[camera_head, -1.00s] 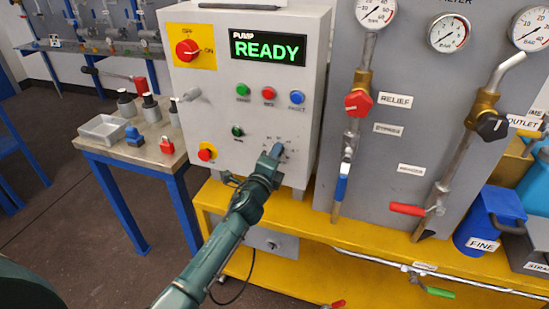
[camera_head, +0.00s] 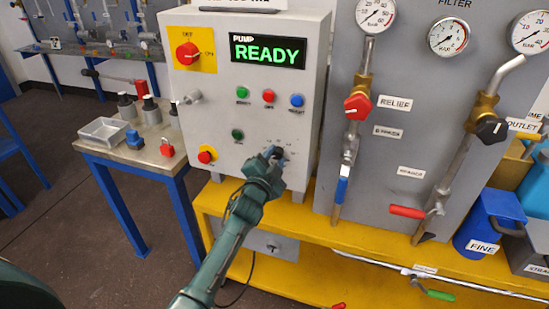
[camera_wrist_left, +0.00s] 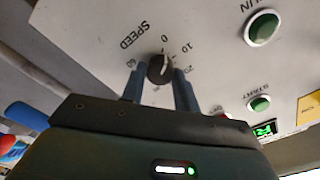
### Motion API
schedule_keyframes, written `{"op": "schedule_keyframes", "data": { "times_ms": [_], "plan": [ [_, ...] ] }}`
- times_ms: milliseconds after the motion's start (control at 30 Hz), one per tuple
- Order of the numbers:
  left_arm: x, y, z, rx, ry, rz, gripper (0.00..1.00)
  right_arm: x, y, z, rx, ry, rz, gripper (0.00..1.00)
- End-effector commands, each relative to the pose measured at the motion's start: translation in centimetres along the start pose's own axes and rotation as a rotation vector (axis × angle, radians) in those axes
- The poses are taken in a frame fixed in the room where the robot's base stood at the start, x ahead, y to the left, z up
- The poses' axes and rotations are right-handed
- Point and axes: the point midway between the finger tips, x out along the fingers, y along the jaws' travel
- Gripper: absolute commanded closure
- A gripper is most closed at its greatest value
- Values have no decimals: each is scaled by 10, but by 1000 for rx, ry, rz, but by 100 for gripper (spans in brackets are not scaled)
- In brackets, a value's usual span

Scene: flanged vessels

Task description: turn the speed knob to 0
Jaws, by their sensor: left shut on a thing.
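The speed knob (camera_wrist_left: 160,68) is a small round black knob with a white pointer line on the grey pump panel (camera_head: 225,115). In the left wrist view, the word SPEED and a number scale surround it. The pointer lies toward the 10 side of the scale; its exact reading is hard to tell. My left gripper (camera_head: 275,155) is at the lower right of the panel, with its fingers on either side of the knob. It also shows in the left wrist view (camera_wrist_left: 160,88), shut on the knob. In the head view the gripper mostly hides the knob. My right gripper is not in view.
The display (camera_head: 268,50) reads READY. A red switch (camera_head: 187,54), several coloured buttons and a red stop button (camera_head: 207,155) are on the same panel. A valve board (camera_head: 400,130) stands to the right. A yellow bench (camera_head: 320,229) is below.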

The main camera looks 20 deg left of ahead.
Motion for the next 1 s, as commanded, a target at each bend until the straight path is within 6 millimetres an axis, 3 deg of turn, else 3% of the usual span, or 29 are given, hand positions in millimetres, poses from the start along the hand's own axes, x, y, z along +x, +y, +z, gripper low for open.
{"op": "schedule_keyframes", "data": {
  "times_ms": [400,1000],
  "plan": [
    [0,0,0,-238,-1,2,92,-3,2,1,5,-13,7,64],
    [0,0,0,-291,0,1,92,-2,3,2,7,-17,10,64]
  ]
}}
